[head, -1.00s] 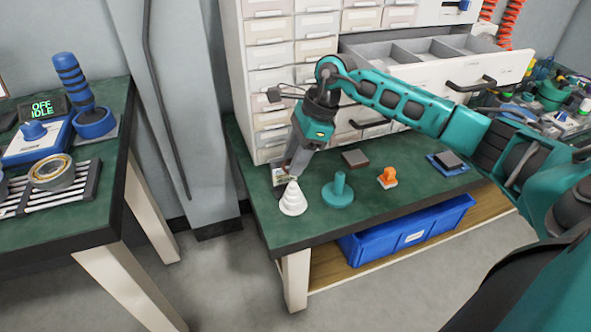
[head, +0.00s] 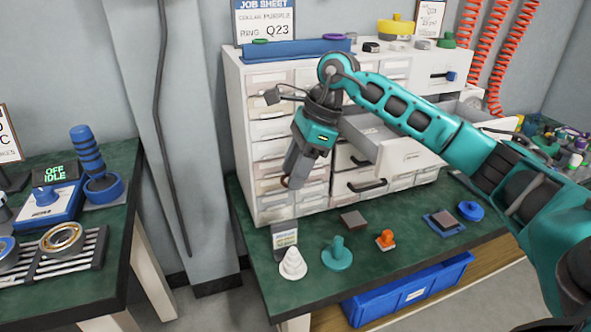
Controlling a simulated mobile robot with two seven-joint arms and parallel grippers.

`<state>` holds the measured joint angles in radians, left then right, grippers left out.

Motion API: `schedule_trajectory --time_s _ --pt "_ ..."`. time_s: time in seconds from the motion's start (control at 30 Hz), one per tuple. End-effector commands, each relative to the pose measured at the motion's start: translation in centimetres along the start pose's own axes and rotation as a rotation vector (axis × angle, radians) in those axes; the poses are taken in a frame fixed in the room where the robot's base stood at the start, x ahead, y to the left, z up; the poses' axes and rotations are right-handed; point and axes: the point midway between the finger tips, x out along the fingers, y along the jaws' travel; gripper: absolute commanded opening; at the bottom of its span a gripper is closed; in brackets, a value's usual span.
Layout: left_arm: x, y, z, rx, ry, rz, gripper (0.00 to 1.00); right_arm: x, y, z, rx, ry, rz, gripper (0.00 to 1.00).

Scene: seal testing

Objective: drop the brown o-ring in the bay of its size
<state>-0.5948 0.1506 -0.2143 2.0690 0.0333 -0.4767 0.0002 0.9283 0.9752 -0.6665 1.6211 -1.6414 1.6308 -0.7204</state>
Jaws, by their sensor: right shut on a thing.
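My right gripper (head: 290,180) points down in front of the small drawers, above the table. It is shut on a thin brown ring (head: 285,182), of which only a small part shows at the fingertips; this looks like the brown o-ring. An open drawer (head: 412,155) juts out of the cabinet to the right of the gripper. My right arm crosses over it and hides much of its inside, so its bays cannot be told apart. My left gripper is out of view.
A white stepped cone (head: 292,263), a small labelled stand (head: 285,236), a teal peg (head: 337,254) and an orange piece (head: 385,239) stand on the green table (head: 310,290). The white cabinet (head: 240,130) rises behind. A job sheet (head: 265,18) reads "RING Q23".

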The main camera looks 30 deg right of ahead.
Motion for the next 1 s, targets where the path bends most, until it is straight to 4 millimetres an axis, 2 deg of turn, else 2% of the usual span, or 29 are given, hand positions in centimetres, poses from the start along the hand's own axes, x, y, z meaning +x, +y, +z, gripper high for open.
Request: schedule_trajectory --time_s 0.7,1.0 --pt "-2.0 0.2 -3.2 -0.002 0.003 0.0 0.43 -4.2 0.0 1.7 0.0 0.001 0.0 0.13" --pt "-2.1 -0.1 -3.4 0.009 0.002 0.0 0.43 -4.6 0.1 1.9 -0.001 0.0 0.001 0.13"
